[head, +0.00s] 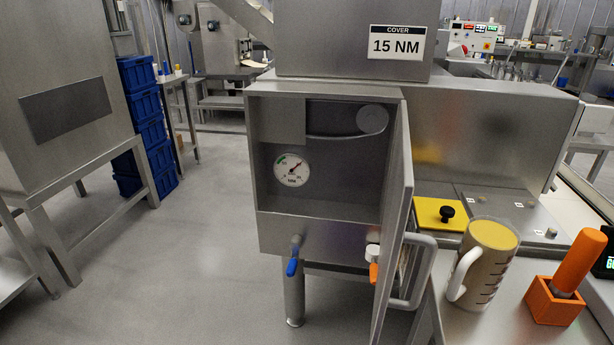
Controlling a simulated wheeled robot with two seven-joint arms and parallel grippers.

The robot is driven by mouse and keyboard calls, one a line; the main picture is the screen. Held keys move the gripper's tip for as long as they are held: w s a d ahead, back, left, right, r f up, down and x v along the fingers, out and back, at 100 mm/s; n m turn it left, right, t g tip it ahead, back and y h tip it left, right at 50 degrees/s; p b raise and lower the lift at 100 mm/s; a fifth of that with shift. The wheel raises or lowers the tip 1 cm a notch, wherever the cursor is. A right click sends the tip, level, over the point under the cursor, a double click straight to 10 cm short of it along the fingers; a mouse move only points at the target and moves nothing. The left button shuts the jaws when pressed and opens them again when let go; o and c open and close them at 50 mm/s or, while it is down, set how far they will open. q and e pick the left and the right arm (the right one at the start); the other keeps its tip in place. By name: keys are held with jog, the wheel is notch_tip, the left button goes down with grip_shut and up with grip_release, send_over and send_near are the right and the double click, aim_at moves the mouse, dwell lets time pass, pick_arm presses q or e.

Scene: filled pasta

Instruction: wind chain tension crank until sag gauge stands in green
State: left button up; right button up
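The round white sag gauge (291,170) sits inside an open steel cabinet (252,140). It has a green arc at its upper left. Its small needle seems to point to the upper right, outside the green, but is hard to read. A pale curved strand, perhaps the chain (345,136), runs below a grey disc (373,118) in the cabinet. A blue-handled lever (292,265) hangs at the cabinet's lower front. A white and orange handle (373,268) is to its right, partly behind the door. I cannot tell which is the crank. Neither of my grippers shows.
The cabinet door (396,200) stands open towards me, with a large handle (415,270). On the right bench are a beige jug (490,262), an orange tool (578,262) in an orange holder (553,303), and a yellow plate (432,213) with a black knob.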

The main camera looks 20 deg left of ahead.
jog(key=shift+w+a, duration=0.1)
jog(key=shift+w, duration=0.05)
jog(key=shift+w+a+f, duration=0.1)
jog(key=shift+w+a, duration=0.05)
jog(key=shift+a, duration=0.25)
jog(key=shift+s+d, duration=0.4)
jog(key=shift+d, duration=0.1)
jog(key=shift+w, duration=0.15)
